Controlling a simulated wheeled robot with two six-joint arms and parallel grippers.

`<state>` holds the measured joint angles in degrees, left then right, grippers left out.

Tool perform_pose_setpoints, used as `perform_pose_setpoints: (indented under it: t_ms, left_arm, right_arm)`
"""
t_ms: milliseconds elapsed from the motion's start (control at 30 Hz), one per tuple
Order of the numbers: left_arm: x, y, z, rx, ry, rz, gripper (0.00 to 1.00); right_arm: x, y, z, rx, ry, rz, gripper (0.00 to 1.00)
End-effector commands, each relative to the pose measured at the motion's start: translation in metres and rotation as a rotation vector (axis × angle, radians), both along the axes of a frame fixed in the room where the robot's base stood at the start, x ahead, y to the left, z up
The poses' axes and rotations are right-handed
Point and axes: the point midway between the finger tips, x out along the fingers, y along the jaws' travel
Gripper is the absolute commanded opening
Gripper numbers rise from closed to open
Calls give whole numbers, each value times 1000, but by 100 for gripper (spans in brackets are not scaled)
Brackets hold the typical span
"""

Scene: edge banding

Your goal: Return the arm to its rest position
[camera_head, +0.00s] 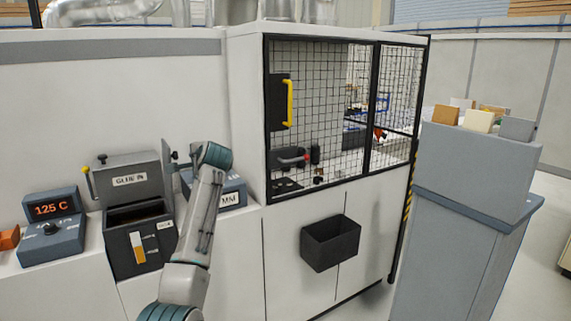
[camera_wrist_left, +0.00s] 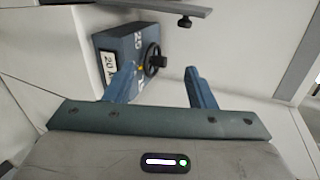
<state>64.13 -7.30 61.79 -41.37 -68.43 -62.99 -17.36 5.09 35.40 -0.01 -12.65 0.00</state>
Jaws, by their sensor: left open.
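My left arm (camera_head: 195,225) rises from the bottom of the head view, with its wrist bent in front of a blue box (camera_head: 232,192). In the left wrist view my left gripper (camera_wrist_left: 160,80) is open, with its two blue fingers apart and nothing between them. Beyond the fingers is the same kind of blue box (camera_wrist_left: 122,45) with a black handwheel (camera_wrist_left: 153,60); I cannot tell the distance. In the head view the fingers are mostly hidden or unclear. My right gripper is not in view.
A glue unit (camera_head: 130,180) with an open lid stands left of the arm. A blue display box (camera_head: 53,228) reads 125 C. Right are a meshed cabinet (camera_head: 340,120), a black bin (camera_head: 330,243) on its front, and a grey stand (camera_head: 480,165) with blocks.

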Motion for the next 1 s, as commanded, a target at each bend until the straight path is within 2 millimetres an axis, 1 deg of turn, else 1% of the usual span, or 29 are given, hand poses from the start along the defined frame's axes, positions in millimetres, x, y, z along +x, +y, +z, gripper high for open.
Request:
perform_pose_setpoints:
  t_ms: [33,67,267,367,467,567,600,667,767,800,867,900,967,1000]
  left_arm:
    - [0,0,0,0,0,0,50]
    - [0,0,-7,-3,5,0,50]
    - [3,0,-46,-35,22,-10,50]
    - [4,0,-71,-53,34,-14,50]
    - [4,-1,-100,-79,48,-19,50]
    - [2,-1,-135,-108,63,-23,50]
    - [1,-1,-152,-122,71,-25,50]
    - [-2,-1,-179,-146,85,-25,50]
    - [-11,-1,-236,-196,113,-24,50]
    - [-18,-1,-263,-222,126,-23,50]
    - [-30,-1,-308,-264,149,-18,50]
    - [-39,-2,-338,-295,163,-13,50]
    - [-56,-1,-381,-341,184,-3,50]
    - [-68,-1,-409,-371,197,6,50]
  right_arm:
    - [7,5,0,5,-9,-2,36]
    - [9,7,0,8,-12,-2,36]
    - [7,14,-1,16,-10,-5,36]
    - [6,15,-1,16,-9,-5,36]
    - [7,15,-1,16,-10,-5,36]
    - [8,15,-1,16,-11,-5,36]
    - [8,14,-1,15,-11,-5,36]
    - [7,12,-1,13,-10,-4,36]
    - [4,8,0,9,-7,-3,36]
    - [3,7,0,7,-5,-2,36]
    - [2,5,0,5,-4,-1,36]
    - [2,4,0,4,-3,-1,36]
    - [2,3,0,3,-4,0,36]
    - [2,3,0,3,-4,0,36]
